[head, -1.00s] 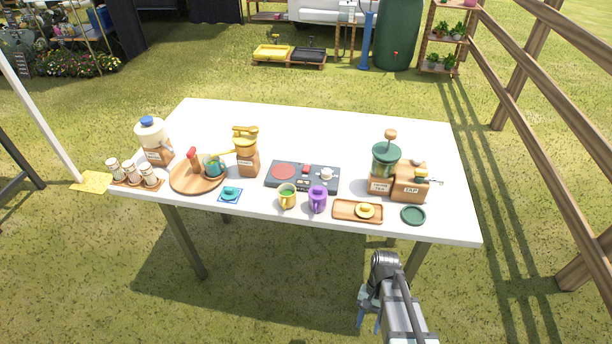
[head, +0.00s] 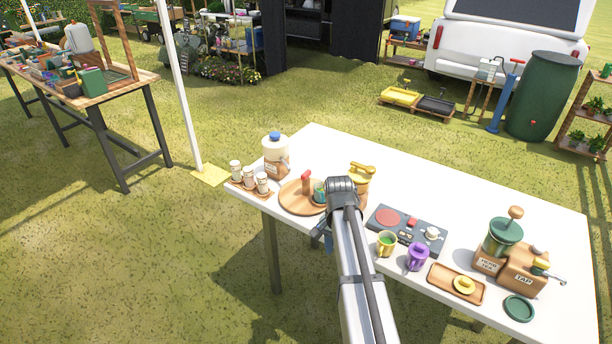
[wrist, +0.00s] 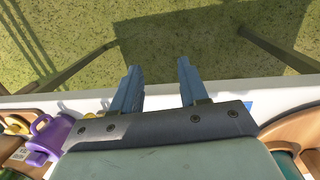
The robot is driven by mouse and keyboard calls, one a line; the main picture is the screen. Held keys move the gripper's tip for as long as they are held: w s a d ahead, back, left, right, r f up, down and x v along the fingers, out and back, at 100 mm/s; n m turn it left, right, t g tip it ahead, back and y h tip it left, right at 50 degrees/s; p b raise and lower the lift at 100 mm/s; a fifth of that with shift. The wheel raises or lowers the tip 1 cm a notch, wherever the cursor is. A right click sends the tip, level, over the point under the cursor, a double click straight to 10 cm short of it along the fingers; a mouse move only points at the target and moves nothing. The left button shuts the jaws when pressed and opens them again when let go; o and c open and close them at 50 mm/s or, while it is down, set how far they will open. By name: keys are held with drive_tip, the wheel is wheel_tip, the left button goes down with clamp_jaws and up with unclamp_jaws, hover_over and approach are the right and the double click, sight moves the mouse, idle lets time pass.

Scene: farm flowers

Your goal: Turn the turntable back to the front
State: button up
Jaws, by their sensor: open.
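The turntable (head: 289,198) is a round wooden board near the left front of the white table. It carries an upright red handle (head: 306,182) and a teal cup (head: 318,190), partly hidden by my arm. A wooden edge at the right of the wrist view looks like the turntable (wrist: 287,128). My gripper (head: 320,235) is at the table's front edge, just right of the turntable and apart from it. In the wrist view its two blue fingers (wrist: 158,75) are spread, with nothing between them.
A yellow-topped dispenser (head: 360,178) stands close behind my arm.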

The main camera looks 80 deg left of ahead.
drive_tip(key=s+a+r+t+y, duration=0.2)
drive_tip(key=s+a+r+y, duration=0.15)
drive_tip(key=a+r, duration=0.95)
drive_tip(key=t+y, duration=0.1)
approach(306, 172)
drive_tip(key=x, duration=0.8)
drive_tip(key=shift+f, duration=0.3)
drive_tip(key=shift+c, duration=0.2)
clamp_jaws()
